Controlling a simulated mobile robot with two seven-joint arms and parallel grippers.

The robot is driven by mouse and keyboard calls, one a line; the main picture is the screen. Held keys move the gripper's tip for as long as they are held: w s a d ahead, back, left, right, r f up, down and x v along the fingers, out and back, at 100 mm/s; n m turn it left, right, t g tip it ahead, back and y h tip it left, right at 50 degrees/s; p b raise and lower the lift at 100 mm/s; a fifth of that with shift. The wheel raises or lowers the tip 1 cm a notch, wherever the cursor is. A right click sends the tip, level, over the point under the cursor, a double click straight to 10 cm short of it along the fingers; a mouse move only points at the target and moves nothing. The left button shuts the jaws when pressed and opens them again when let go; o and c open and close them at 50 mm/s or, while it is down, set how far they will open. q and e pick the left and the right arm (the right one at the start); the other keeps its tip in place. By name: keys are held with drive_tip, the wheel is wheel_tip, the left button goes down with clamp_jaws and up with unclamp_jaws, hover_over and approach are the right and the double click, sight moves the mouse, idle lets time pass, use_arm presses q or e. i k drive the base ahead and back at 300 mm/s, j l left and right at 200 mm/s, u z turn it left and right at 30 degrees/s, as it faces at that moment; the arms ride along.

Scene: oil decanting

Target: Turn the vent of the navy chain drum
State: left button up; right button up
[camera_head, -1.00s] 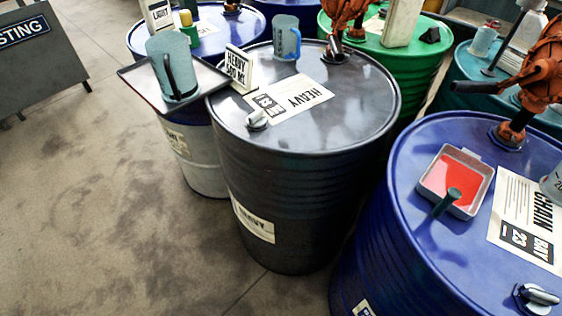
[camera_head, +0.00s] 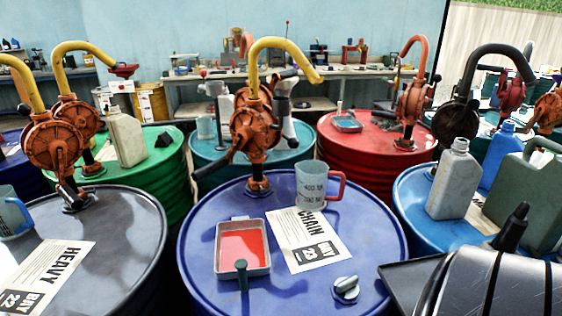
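The navy chain drum (camera_head: 372,238) stands in the middle foreground, with a white label reading CHAIN BAY (camera_head: 301,240) on its lid. Its vent (camera_head: 346,287), a small silver cap with a lever-like handle, sits near the front right of the lid. An orange rotary pump (camera_head: 254,125) with a yellow spout stands at the back of the lid. A clear jug with a red handle (camera_head: 311,187) and a tray of red liquid (camera_head: 243,244) with a dark green handle also stand on the lid.
A grey HEAVY drum (camera_head: 130,225) stands close on the left, green (camera_head: 172,175) and red (camera_head: 350,165) drums behind. A blue drum (camera_head: 413,200) on the right bears bottles and a green can (camera_head: 525,200).

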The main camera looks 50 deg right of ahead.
sight(349, 286)
drive_tip(key=z, duration=2.65)
drive_tip(key=k+j+z, duration=0.25)
drive_tip(key=z, duration=0.2)
drive_tip(key=k+j+z, duration=0.4)
drive_tip(key=i+l, duration=0.05)
drive_tip(key=l, duration=0.05)
